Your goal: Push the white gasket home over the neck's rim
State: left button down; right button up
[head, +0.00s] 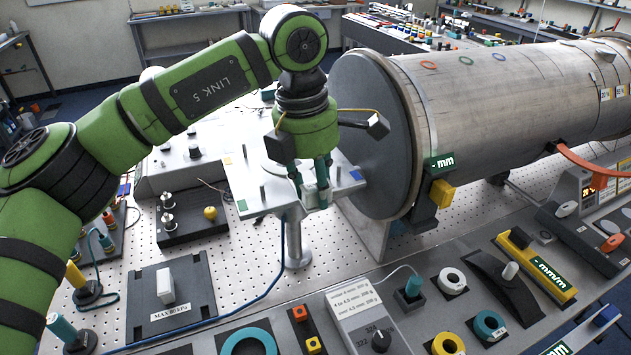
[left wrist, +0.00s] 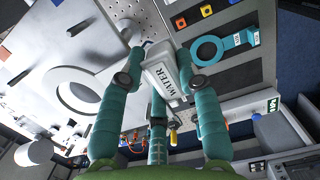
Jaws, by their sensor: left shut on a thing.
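My left gripper (head: 316,193) is shut on a pale block (head: 313,196) above the raised plate. In the left wrist view the teal fingers (left wrist: 160,92) close around this block, and its label reads WATER (left wrist: 167,78). A broad white ring (left wrist: 82,92) lies on the pale plate to the left of the fingers, apart from them. I cannot tell which ring is the gasket, nor make out the neck. My right gripper is not in view.
The raised plate (head: 243,187) stands on a post (head: 296,240) over a perforated table. A large metal cylinder (head: 500,100) lies just right of the gripper. A teal ring (head: 247,335) and a labelled box (head: 358,305) are in front.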

pick_arm(q)
jog(key=shift+f+b, duration=0.75)
jog(key=shift+f, duration=0.25)
jog(key=c, duration=0.8)
grip_release()
jog(key=r, duration=0.4)
jog(key=a+r, duration=0.1)
jog(key=r, duration=0.7)
jog(key=shift+s+a, duration=0.2)
jog(key=shift+s, duration=0.05)
